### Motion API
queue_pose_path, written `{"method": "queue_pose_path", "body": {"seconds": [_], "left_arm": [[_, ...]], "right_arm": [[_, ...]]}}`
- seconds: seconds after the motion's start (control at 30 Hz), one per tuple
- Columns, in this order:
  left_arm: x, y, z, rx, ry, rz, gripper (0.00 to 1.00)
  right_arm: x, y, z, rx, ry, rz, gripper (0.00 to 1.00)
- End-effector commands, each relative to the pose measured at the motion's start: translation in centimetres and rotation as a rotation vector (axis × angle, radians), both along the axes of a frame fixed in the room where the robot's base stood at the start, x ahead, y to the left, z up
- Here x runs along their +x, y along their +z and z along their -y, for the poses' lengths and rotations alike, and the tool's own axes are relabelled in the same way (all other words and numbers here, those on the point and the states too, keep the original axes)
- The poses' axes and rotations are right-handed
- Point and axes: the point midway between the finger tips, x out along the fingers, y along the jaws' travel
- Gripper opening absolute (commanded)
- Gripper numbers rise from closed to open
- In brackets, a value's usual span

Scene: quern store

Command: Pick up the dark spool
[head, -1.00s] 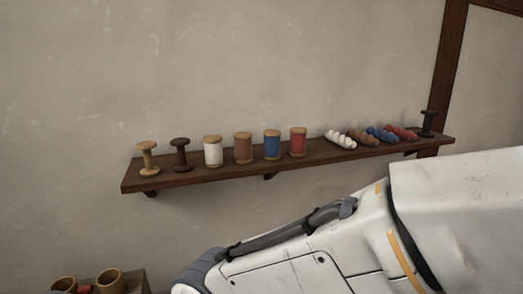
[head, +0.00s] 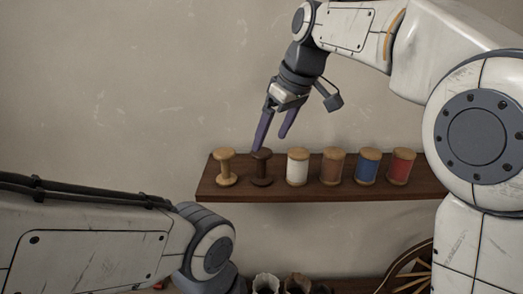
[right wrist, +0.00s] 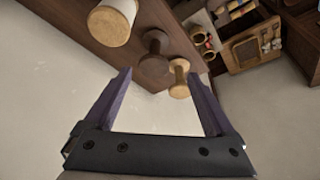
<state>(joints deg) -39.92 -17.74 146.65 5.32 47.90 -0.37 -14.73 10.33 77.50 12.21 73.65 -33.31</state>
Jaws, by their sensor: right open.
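The dark spool (head: 262,168), an empty dark brown bobbin, stands upright on the wooden wall shelf (head: 310,192), second from the left. It also shows in the right wrist view (right wrist: 155,45), beyond the fingertips. My right gripper (head: 270,145) is open and empty, its purple fingers pointing down. In the head view one fingertip overlaps the spool's top edge; I cannot tell if they touch. In the right wrist view (right wrist: 162,73) the spool lies ahead of the gap between the fingers, apart from them. My left arm shows at lower left, but its gripper is out of frame.
A pale empty spool (head: 225,167) stands close left of the dark one. A white thread spool (head: 297,167) is close on its right, then brown (head: 333,167), blue (head: 367,166) and red (head: 402,166) ones. A spoked wheel (head: 415,270) and pots (head: 266,284) are below.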

Motion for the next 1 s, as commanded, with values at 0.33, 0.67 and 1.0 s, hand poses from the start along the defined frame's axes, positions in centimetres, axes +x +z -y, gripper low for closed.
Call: {"method": "queue_pose_path", "body": {"seconds": [0.33, 0.67, 1.0], "left_arm": [[0.0, 1.2, 0.0, 0.0, -0.002, 0.0, 0.5], [0.0, 3.4, 0.0, 0.0, -0.002, 0.0, 0.5], [0.0, 4.0, 0.0, 0.0, 0.0, 0.0, 0.5]], "right_arm": [[1.6, -3.5, -1.5, 0.0, 0.012, 0.005, 0.89], [2.4, -6.5, -1.9, 0.0, 0.009, 0.002, 0.89], [3.1, -9.3, -2.4, 0.001, 0.007, 0.009, 0.89]]}}
